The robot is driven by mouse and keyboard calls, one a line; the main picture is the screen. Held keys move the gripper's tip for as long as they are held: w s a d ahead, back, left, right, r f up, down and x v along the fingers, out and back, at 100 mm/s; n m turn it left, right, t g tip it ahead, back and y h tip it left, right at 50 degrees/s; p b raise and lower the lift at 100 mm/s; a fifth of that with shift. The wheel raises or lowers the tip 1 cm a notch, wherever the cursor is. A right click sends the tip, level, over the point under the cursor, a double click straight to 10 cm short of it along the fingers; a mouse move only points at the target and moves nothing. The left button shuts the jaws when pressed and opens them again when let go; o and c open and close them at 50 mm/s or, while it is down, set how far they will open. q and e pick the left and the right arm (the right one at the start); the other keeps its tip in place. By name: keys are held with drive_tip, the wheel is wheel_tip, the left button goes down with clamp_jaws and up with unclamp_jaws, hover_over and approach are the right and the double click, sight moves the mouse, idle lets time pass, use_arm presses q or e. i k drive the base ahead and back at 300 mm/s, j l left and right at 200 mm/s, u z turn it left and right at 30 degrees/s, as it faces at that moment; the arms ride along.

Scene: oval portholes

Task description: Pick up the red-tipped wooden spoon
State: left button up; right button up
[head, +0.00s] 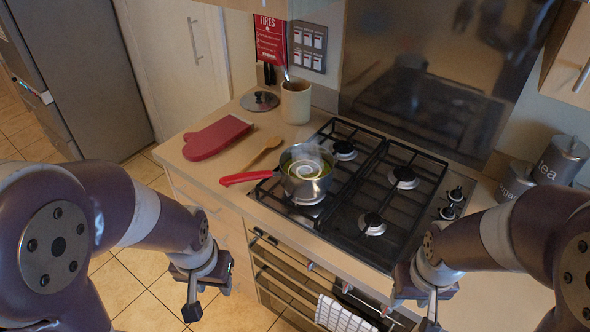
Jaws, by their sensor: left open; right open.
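A wooden spoon (264,153) lies on the counter to the left of the hob, just behind a saucepan's red handle. I cannot make out a red tip on it. The steel saucepan (307,186) sits on the front left burner, with yellowish contents, and its red handle points left over the counter edge. My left gripper (208,298) is open and empty in front of the counter, low and left of the spoon. My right gripper (414,312) is open in front of the oven, far right of the spoon, partly cut off by the bottom edge.
The black gas hob (372,190) fills the middle. Canisters (561,160) stand at the right. A checked towel (345,314) hangs from the oven front.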

sight(272, 142)
drive_tip(key=i+j+z, duration=0.15)
drive_tip(key=j+z, duration=0.3)
drive_tip(key=j, duration=0.3)
drive_tip(key=j+z, duration=0.45)
drive_tip(key=j, duration=0.25)
drive_tip(key=i, duration=0.5)
